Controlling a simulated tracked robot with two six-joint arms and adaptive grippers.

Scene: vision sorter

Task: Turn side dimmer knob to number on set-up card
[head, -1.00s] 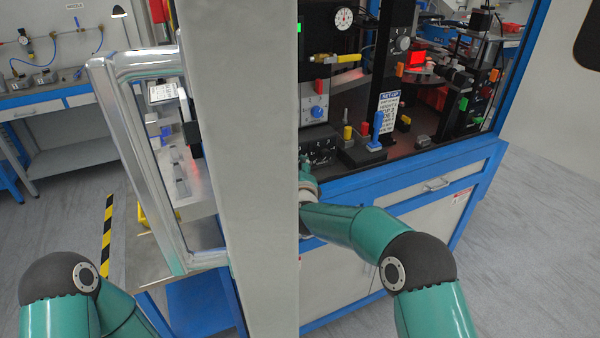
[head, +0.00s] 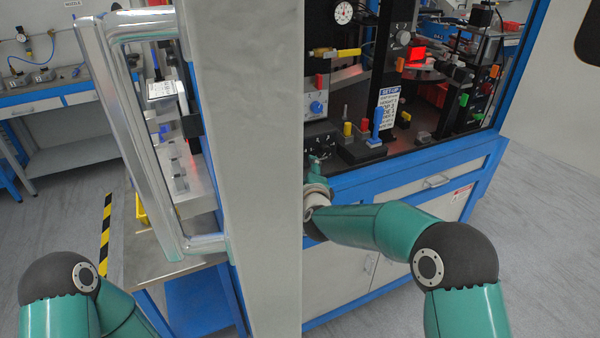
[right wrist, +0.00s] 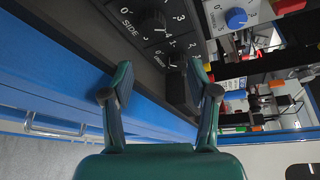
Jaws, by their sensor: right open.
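In the right wrist view a black dimmer knob (right wrist: 152,24) stands on a dark panel by the word SIDE, with printed numbers around it. A second black knob or block (right wrist: 180,88) sticks out lower, near the right finger. My right gripper (right wrist: 160,78) is open, its fingers spread just in front of the panel, with nothing clearly held. My left gripper is out of view.
A blue knob (head: 317,107) sits on a light panel beyond the dimmers. The blue bench edge (head: 420,170) runs below. A grey column with a metal handle (head: 100,100) blocks the middle-left view.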

